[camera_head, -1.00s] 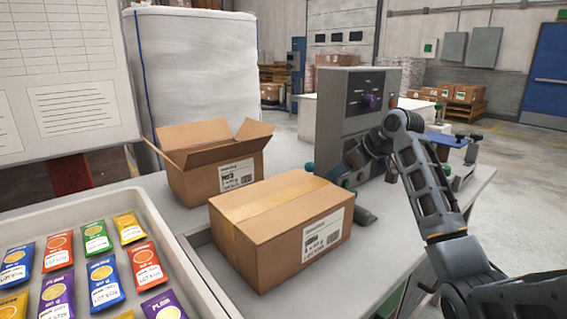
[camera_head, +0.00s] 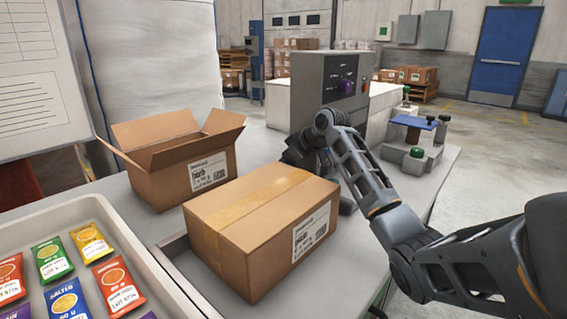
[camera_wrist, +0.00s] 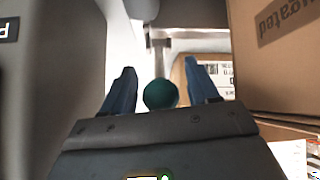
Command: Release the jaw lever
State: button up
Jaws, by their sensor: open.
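A round dark teal knob (camera_wrist: 160,94), apparently the end of the jaw lever, shows between the two blue fingers of my gripper (camera_wrist: 159,68) in the wrist view. The fingers are open and stand on either side of it, with gaps visible. In the head view my gripper reaches the left side of the grey machine (camera_head: 325,88), behind the closed carton. My arm and the carton hide the fingertips and this knob there. A purple knob (camera_head: 346,87) sits on the machine's panel.
The closed carton (camera_head: 262,225) stands close to my gripper, and its side (camera_wrist: 275,60) fills the wrist view's right. An open carton (camera_head: 175,155) is behind it. A fixture with a green knob (camera_head: 417,152) stands on the right. A tray of packets (camera_head: 135,262) is front left.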

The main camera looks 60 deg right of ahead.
jog(key=shift+w+f, duration=0.15)
jog(key=shift+f, duration=0.05)
grip_shut()
dwell(0.5)
